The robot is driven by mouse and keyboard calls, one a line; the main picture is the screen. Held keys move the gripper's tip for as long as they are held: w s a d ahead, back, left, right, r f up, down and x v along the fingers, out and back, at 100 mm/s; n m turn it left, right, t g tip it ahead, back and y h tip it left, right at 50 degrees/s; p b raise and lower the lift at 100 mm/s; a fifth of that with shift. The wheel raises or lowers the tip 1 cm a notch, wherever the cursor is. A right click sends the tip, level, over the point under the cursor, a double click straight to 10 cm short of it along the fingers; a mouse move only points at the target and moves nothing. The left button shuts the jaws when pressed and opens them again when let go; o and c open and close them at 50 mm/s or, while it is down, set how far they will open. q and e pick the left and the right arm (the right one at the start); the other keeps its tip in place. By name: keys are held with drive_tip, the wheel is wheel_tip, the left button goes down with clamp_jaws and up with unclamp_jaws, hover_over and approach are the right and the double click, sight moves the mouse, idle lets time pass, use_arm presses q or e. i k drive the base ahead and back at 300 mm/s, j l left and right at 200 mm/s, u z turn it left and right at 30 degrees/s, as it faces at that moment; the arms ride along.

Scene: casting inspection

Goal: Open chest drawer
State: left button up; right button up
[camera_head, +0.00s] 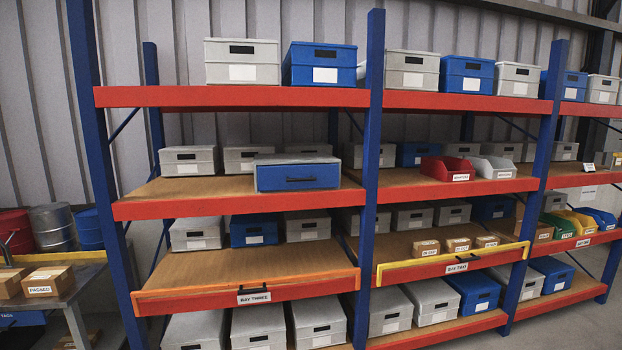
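A small grey chest (297,159) stands on the middle shelf of the left bay, near its front edge. Neither of my grippers shows in the head view.
A blue upright (371,150) stands just right of the chest. An orange-edged pull-out shelf marked BAY THREE (254,296) lies below. A table with boxes (48,281) stands at left.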

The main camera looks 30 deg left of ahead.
sight(276, 177)
drive_tip(key=i, duration=0.95)
drive_tip(key=i+u, duration=0.1)
drive_tip(key=u, duration=0.15)
